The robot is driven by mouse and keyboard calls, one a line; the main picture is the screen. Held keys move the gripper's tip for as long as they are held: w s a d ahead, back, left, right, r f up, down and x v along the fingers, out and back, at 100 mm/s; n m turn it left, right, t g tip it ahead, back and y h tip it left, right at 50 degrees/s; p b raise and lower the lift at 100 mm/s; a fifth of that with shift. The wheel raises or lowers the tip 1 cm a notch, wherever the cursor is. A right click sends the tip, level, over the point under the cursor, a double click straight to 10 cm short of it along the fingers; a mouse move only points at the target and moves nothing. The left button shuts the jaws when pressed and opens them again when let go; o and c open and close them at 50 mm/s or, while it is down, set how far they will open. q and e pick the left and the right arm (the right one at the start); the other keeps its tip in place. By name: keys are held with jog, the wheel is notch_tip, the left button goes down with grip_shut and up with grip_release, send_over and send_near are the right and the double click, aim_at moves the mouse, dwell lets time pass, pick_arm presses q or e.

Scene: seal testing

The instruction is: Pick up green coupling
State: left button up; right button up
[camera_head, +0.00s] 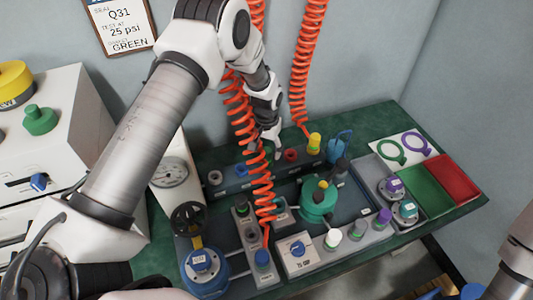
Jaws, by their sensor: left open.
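Several green pieces are in view, and I cannot tell for sure which is the green coupling. A small dark piece with green on it (358,230) stands in the grey front rack, between a white-topped piece (333,238) and a purple-topped piece (383,217). A larger round green fitting (318,203) sits on the dark plate behind that rack. My left gripper (266,147) is open and points down above the back rack, partly hidden by an orange coiled hose. It is apart from these green pieces. My right arm shows at the lower right, with its gripper out of view.
Orange coiled hoses (309,50) hang near my left gripper. The back rack (235,187) holds a yellow-topped piece (314,142). A green tray (427,188) and a red tray (455,178) lie at the right. A gauge (172,173) stands left of the racks.

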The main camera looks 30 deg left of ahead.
pick_arm(q)
jog(key=shift+f, duration=0.75)
jog(key=shift+r, duration=0.1)
jog(key=shift+c, duration=0.9)
grip_shut()
